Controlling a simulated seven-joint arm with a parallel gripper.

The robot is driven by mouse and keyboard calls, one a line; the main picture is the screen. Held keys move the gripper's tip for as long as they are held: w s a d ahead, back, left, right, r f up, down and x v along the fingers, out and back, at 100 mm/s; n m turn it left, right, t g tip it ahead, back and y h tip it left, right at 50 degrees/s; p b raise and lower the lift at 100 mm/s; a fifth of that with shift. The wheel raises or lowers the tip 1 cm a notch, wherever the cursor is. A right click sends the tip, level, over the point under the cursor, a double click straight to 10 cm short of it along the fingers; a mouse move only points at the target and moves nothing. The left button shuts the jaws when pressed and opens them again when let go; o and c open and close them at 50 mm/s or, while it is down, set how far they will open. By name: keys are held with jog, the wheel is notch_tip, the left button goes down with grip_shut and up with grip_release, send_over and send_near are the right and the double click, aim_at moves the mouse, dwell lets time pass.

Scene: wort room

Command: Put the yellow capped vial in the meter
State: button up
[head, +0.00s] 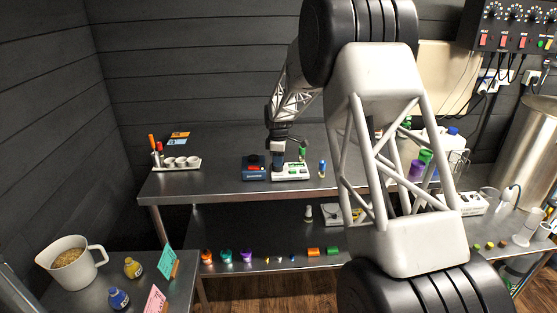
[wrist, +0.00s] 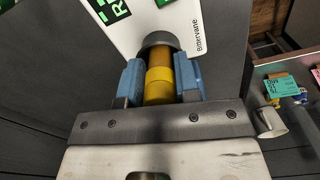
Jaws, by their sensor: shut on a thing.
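My gripper (wrist: 160,82) is shut on the yellow capped vial (wrist: 158,78), which has an amber body and a yellow band between the blue fingers. The vial's far end meets a dark round collar (wrist: 160,40) beside the white meter face marked "Bittervane" (wrist: 200,20). I cannot tell whether the vial is inside the collar or just in front of it. In the head view my gripper (head: 278,160) is low over the back bench, at the left end of the white meter (head: 292,172). The vial is hidden there.
A blue device (head: 254,173) stands just left of the meter. A green capped vial (head: 303,154) is by the meter's back, and a blue capped vial (head: 322,168) stands to its right. A white rack (head: 178,164) is farther left, with clear bench between.

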jog(key=o, duration=0.8)
jog(key=shift+s+f, duration=0.15)
jog(key=shift+f, duration=0.65)
jog(key=shift+c, duration=0.2)
jog(key=shift+o, duration=0.5)
jog(key=shift+s+f, duration=0.15)
jog(key=shift+f, duration=0.1)
jog(key=r, duration=1.4)
jog(key=shift+w+r, duration=0.1)
jog(key=shift+w, duration=0.15)
jog(key=shift+r, duration=0.1)
